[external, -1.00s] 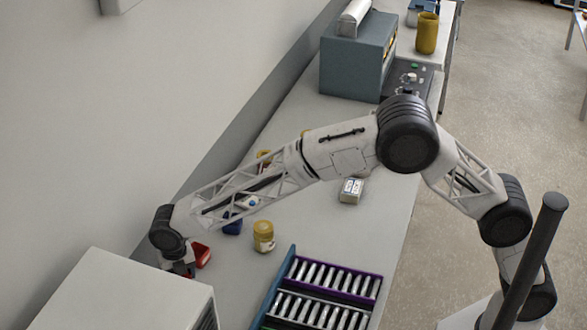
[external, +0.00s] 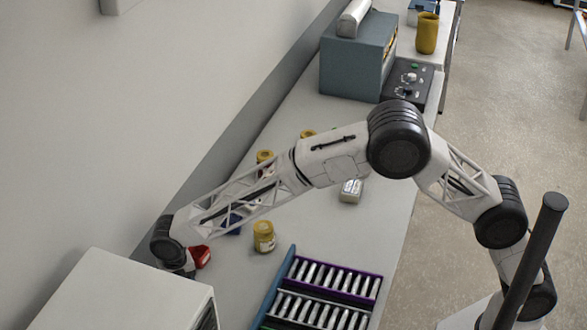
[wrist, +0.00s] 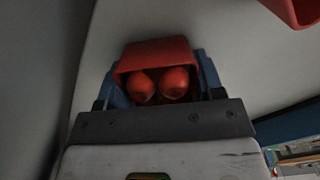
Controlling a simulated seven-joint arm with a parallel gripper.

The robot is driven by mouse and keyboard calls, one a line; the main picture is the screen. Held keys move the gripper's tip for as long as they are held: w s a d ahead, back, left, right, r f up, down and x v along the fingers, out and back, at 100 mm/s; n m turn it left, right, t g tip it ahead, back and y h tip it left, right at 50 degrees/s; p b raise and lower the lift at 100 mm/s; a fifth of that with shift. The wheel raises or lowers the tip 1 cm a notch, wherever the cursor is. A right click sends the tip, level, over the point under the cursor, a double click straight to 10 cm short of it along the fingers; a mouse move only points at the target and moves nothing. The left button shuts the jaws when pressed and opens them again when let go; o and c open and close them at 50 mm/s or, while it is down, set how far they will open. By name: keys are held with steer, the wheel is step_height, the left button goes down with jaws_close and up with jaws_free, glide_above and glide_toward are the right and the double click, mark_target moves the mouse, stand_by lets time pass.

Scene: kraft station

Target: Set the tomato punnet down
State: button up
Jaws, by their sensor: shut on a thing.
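The tomato punnet (wrist: 155,54) is red, with two round red tomatoes (wrist: 160,85) showing in it in the wrist view. My gripper (wrist: 160,75) is shut on it, with a blue finger on each side of the punnet. In the external view my gripper (external: 184,270) is low over the bench, behind the white box, which partly hides it. I cannot tell whether the punnet touches the bench top. A red container (external: 201,257) shows right beside my gripper; I cannot tell whether it is the held punnet or another one.
Another red container (wrist: 297,10) is cut off at the wrist view's upper right. A white box (external: 130,295) stands in front of my gripper. A yellow-lidded jar (external: 264,237) and a rack of metal cylinders (external: 320,290) stand to the right. The wall is close on the left.

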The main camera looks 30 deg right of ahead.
steer(key=shift+f, duration=0.1)
steer(key=o, duration=0.9)
steer(key=shift+o, duration=0.2)
step_height(320, 180, up, 12)
stand_by(0.4)
stand_by(1.0)
